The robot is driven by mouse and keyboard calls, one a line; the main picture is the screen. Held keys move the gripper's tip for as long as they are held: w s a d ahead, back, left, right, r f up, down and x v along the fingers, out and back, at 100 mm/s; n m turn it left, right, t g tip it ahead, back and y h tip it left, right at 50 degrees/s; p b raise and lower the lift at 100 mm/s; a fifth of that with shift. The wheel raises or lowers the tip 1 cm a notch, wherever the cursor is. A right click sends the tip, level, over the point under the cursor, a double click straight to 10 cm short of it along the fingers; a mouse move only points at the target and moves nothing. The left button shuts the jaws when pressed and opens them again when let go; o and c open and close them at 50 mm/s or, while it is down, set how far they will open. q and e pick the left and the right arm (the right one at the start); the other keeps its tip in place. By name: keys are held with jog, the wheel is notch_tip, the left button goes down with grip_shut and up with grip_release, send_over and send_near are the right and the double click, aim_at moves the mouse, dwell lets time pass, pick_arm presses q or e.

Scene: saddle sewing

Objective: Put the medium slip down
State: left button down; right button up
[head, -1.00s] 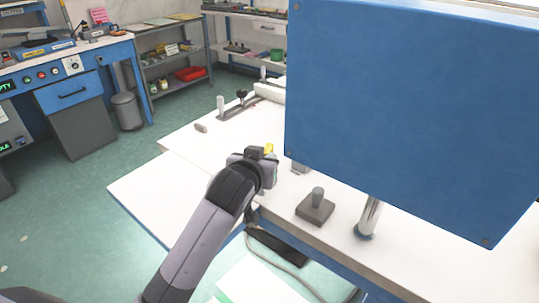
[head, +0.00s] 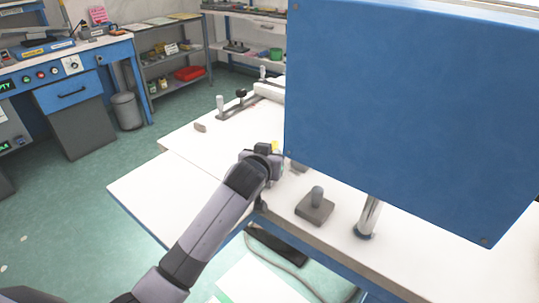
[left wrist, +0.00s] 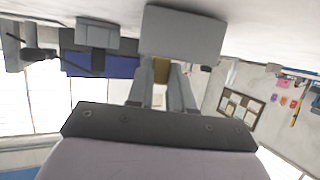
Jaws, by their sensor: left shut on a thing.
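My left gripper (head: 274,152) is over the white table, just left of the big blue panel's lower corner. Its fingers, seen in the left wrist view (left wrist: 164,72), are shut on a small yellow-brown piece (left wrist: 161,70), which I take to be the medium slip. A bit of yellow (head: 275,146) also shows past the gripper in the head view. A grey block (left wrist: 180,35) lies right at or beyond the fingertips; I cannot tell whether it touches the piece. The gap to the table is hidden. My right gripper is not in view.
The blue panel (head: 410,110) on a metal post (head: 369,217) hides much of the table (head: 200,160). A grey base with a knob (head: 315,205) stands right of the gripper. A small brownish block (head: 200,127) lies at the far left.

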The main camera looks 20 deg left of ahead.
pick_arm(q)
jog(key=c, duration=1.4)
grip_release()
jog(key=shift+f, duration=0.15)
jog(key=o, duration=0.4)
